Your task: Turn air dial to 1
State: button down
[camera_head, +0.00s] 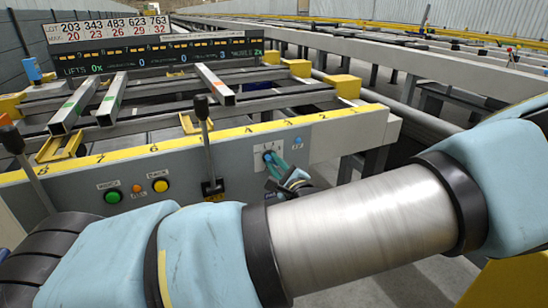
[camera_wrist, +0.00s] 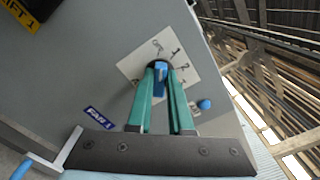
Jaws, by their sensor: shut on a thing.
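The air dial is a blue knob (camera_wrist: 160,84) on a white square plate (camera_wrist: 133,66) with dark number marks around it. In the head view the plate (camera_head: 262,148) sits on the grey panel front, right of the lever. My gripper (camera_wrist: 160,70) is shut on the knob, one teal finger on each side; it also shows in the head view (camera_head: 273,160). In the wrist view the knob lies roughly upright between the fingers. The mark it points at cannot be told clearly, and the fingers hide the plate's lower part.
A blue button (camera_wrist: 205,104) sits close beside the plate. A black-knobbed lever (camera_head: 204,140) stands left of the dial. Green (camera_head: 113,197) and yellow (camera_head: 161,186) buttons are further left. Metal bars (camera_head: 215,84) lie on the table above the panel.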

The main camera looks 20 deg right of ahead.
jog(key=m+p, duration=0.3)
jog(key=p, duration=0.1)
jog(key=shift+r, duration=0.2)
jog(key=shift+f+m+p, duration=0.15)
jog(key=shift+m+p, duration=1.2)
jog(key=shift+m, duration=0.15)
jog(key=shift+f, duration=0.1)
jog(key=c, duration=0.8)
grip_release()
jog(key=shift+d, duration=0.1)
jog(key=shift+s, duration=0.15)
jog(key=s, duration=0.7)
jog(key=s+d+b, duration=0.1)
jog(key=s, duration=0.2)
jog(key=shift+s, duration=0.3)
jog(key=shift+a, duration=0.1)
